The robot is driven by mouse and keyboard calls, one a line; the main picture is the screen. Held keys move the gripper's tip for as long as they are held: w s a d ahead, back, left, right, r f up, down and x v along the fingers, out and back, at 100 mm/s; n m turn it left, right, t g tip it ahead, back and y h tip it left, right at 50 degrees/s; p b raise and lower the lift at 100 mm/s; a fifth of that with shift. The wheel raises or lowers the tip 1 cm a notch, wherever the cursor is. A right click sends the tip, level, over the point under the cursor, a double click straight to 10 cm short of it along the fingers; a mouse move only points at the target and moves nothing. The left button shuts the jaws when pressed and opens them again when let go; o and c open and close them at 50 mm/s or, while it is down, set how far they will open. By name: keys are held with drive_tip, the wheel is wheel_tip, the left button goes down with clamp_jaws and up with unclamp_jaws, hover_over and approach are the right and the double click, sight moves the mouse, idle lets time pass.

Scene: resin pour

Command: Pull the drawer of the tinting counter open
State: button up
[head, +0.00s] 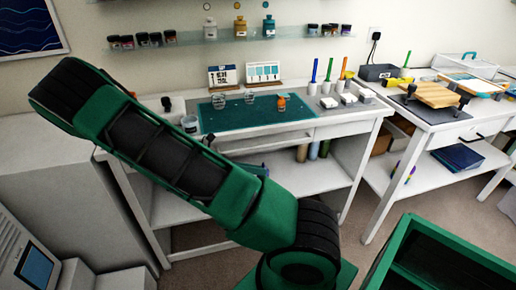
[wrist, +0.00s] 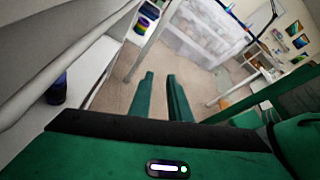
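The white counter (head: 332,170) with a dark green mat (head: 258,113) on top stands in the middle of the head view; I take it as the tinting counter. Its front has a pale drawer panel (head: 345,129) under the right side of the top. The left part of the front is largely hidden behind my arm, so I cannot tell how far any drawer stands out. In the wrist view my gripper (wrist: 160,75) has two green fingers apart with bare floor between them. It holds nothing. In the head view my arm hides most of the gripper.
Cups, a small orange bottle (head: 282,102) and several coloured-handled tools stand on the counter. A second white table (head: 432,126) with a wooden board (head: 437,94) is at right. A green open box (head: 390,250) is at lower right. Floor shows between counter and box.

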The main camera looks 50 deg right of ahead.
sight(260, 147)
drive_tip(key=w+n+t+h, duration=0.4)
drive_tip(key=w+n+h, duration=0.5)
drive_tip(key=n, duration=0.2)
drive_tip(key=x, duration=0.6)
drive_tip(key=f+x, duration=0.1)
drive_tip(key=x, duration=0.2)
drive_tip(key=shift+s+d+r, duration=0.1)
drive_tip(key=shift+s+d, duration=0.2)
drive_tip(key=shift+d, duration=0.05)
clamp_jaws()
